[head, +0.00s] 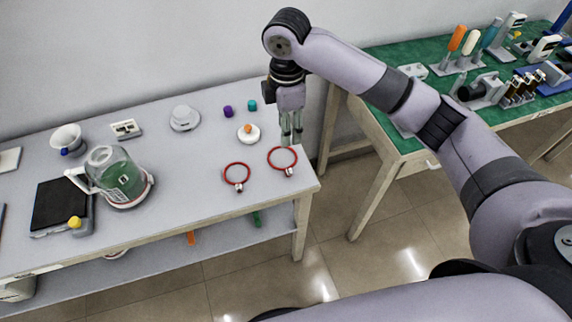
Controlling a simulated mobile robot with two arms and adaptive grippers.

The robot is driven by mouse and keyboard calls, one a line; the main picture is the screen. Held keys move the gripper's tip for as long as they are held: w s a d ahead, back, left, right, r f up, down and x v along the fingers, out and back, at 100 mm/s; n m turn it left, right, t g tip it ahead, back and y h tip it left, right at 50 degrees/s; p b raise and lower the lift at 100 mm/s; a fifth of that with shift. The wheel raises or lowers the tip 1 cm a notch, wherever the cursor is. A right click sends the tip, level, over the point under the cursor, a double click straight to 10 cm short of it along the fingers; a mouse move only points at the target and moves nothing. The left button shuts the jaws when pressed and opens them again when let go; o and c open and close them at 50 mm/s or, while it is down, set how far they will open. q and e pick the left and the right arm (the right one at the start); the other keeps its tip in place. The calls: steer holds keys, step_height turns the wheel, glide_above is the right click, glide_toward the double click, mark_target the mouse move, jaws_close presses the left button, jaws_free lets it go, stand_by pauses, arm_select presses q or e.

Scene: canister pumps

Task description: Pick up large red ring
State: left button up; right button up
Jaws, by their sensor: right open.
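Two thin red rings with small metal clamps lie flat near the right end of the white table. The right one, which looks slightly larger, is the large red ring (269,160). The other red ring (226,176) lies to its left and a little nearer to me. My right gripper (291,139) points down, open and empty, over the far right part of the large red ring. A gap seems to remain between the fingertips and the ring, but its height is hard to tell. My left gripper is not in view.
A white disc with an orange knob (248,133) stands left of my right gripper, with purple (228,111) and teal (252,105) caps behind it. A glass jug (118,176) and a black-topped scale (60,205) stand further left. A green-topped table (400,140) with tools is at right.

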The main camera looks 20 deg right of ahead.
steer(key=p, duration=0.1)
glide_above(289, 169)
steer(key=f, duration=1)
steer(key=shift+w+a+f, duration=0.15)
steer(key=shift+a+f, duration=0.15)
steer(key=shift+f, duration=0.05)
steer(key=shift+d+f+p, duration=0.2)
steer(key=shift+f+p, duration=0.35)
steer(key=shift+f, duration=2.15)
steer(key=shift+c, duration=0.2)
steer(key=c, duration=0.9)
steer(key=shift+r, duration=0.1)
